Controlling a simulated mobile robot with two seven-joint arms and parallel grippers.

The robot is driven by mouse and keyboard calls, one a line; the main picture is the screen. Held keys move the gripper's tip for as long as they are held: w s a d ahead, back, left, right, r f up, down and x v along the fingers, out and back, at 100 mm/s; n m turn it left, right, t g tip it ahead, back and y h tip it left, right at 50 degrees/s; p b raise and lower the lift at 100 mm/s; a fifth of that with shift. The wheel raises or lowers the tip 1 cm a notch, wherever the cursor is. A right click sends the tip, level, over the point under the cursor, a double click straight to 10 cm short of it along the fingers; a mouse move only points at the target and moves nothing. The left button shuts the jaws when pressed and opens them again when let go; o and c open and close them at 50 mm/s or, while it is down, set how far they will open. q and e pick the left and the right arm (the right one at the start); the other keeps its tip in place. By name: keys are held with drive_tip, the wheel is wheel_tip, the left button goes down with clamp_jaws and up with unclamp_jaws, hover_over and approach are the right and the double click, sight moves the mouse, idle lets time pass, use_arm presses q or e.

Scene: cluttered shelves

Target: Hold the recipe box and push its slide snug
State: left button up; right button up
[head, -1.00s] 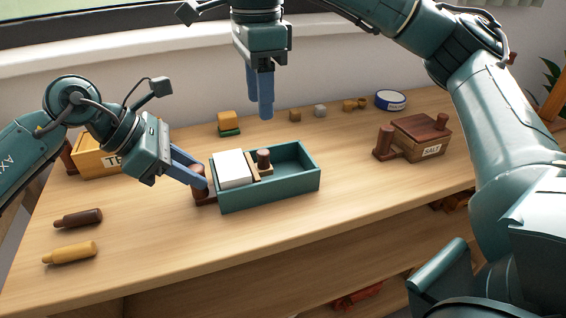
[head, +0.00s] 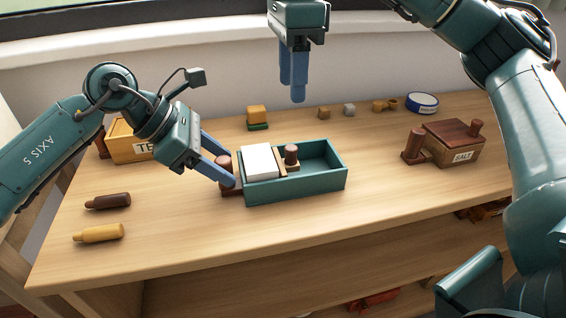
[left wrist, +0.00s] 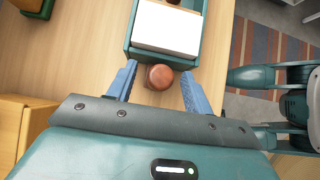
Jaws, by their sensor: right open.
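The recipe box is an open teal tray (head: 300,190) on the wooden table, with a stack of white cards (head: 259,160) in its left part. The slide, a wooden divider with a dark brown knob (head: 291,152), stands right of the cards, seemingly against or very near them. A brown post handle (head: 224,164) is at the box's left end. My left gripper (head: 225,173) is around this handle; in the left wrist view its fingers (left wrist: 158,88) stand apart either side of the knob (left wrist: 159,77), with gaps. My right gripper (head: 292,90) is open and empty, above and behind the box.
A salt box (head: 455,145) stands at the right, a yellow box (head: 132,148) at the left behind my left arm. Two bottle-shaped pieces (head: 108,202) (head: 98,233) lie front left. Small blocks (head: 257,115) and a blue tin (head: 422,103) line the back. The table before the box is clear.

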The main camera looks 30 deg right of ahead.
use_arm(q)
drive_tip(key=shift+r, duration=0.1)
drive_tip(key=v, duration=1.2)
drive_tip(key=shift+s, duration=0.1)
